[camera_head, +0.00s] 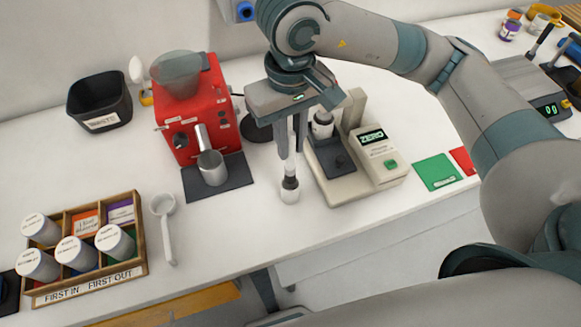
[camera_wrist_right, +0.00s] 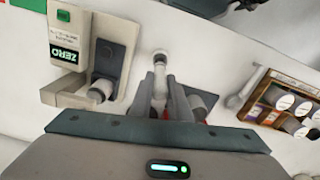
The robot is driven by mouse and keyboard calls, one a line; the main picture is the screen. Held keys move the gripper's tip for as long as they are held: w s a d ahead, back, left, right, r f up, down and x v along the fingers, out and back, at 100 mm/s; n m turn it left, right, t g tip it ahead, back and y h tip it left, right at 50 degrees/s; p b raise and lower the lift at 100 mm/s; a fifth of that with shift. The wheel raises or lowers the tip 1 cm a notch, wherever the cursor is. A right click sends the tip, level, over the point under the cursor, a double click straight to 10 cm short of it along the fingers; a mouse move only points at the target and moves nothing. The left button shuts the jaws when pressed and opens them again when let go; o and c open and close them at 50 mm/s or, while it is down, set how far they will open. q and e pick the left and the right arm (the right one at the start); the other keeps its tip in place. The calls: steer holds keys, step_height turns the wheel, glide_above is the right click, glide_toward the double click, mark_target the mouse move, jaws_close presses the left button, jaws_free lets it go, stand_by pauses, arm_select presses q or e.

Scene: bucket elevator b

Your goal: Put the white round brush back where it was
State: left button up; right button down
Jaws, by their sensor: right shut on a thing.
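My right gripper (camera_head: 290,165) points down over the counter, between the red coffee machine and the cream ZERO scale. It is shut on a small upright piece with a white round end and a dark band, which I take to be the white round brush (camera_head: 290,195). Its lower end is at or just above the counter; I cannot tell which. In the right wrist view the white end (camera_wrist_right: 160,61) shows beyond the fingers of the right gripper (camera_wrist_right: 160,88). The fingers hide its upper part. My left gripper is not in view.
The red machine (camera_head: 192,108) with a metal cup (camera_head: 212,167) stands left, the ZERO scale (camera_head: 382,165) close on the right. A black bin (camera_head: 98,97), a white spoon-like tool (camera_head: 167,225) and a wooden rack (camera_head: 140,240) of jars are farther left.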

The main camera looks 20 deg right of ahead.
mark_target(291, 168)
step_height(291, 168, down, 3)
steer(key=shift+r+p, duration=0.1)
steer(key=shift+p, duration=0.3)
steer(key=shift+f, duration=0.45)
steer(key=shift+f+p, duration=0.85)
steer(key=shift+f, duration=1.15)
steer(key=shift+f+b, duration=0.15)
steer(key=shift+b, duration=0.25)
steer(key=c, duration=1.7)
jaws_free()
steer(key=shift+o, duration=0.2)
